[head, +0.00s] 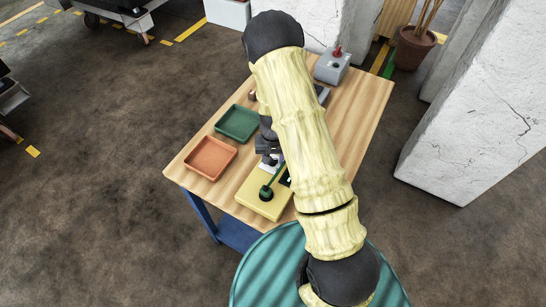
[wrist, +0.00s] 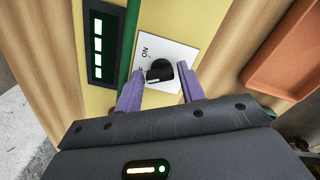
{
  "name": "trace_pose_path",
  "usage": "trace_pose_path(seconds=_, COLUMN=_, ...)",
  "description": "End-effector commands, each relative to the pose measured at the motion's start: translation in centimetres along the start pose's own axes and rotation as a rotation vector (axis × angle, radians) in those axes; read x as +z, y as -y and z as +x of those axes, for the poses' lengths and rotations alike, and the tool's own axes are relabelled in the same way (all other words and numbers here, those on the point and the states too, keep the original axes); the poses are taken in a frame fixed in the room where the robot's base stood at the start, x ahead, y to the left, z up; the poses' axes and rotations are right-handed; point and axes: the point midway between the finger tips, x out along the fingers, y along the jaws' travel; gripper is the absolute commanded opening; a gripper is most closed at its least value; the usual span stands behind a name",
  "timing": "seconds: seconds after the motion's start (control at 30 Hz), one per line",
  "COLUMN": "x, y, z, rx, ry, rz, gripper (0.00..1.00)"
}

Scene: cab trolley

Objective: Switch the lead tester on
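The lead tester (head: 258,207) is a yellow box at the near end of the wooden table, partly behind my arm in the head view. In the wrist view its yellow face (wrist: 207,22) carries a white plate (wrist: 180,50) with a black rotary knob (wrist: 162,70). "ON" is printed upside down above the knob; another label is mostly hidden. A pale mark on the knob points to the lower left. A dark display (wrist: 101,45) shows several white bars. My gripper (wrist: 159,72) is open, its purple fingers on either side of the knob with gaps visible.
A green tray (head: 237,122) and an orange tray (head: 211,157) stand left of the tester. A grey box with a red-topped lever (head: 332,67) is at the table's far end. A teal ribbed round surface (head: 262,272) is in front. White cracked pillars (head: 480,110) stand right.

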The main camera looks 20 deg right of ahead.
Motion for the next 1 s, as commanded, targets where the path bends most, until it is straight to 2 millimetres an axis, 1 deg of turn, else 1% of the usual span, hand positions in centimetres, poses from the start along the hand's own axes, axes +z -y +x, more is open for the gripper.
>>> trace_pose_path(seconds=0.03, x=-0.01, y=-0.04, z=-0.01, rx=0.0, ry=0.0, rz=0.001, gripper=0.29)
trace_pose_path(seconds=0.13, x=-0.01, y=-0.07, z=-0.01, rx=0.0, ry=0.0, rz=0.001, gripper=0.1)
trace_pose_path(seconds=0.17, x=-0.01, y=-0.07, z=-0.01, rx=0.0, ry=0.0, rz=0.001, gripper=0.08)
trace_pose_path(seconds=0.57, x=-0.03, y=0.04, z=-0.03, rx=0.0, ry=-0.001, rz=0.049, gripper=0.08)
trace_pose_path(seconds=0.77, x=-0.08, y=0.09, z=-0.03, rx=0.001, ry=-0.004, rz=0.147, gripper=0.08)
trace_pose_path(seconds=1.0, x=-0.08, y=0.17, z=-0.06, rx=0.001, ry=-0.006, rz=0.334, gripper=0.08)
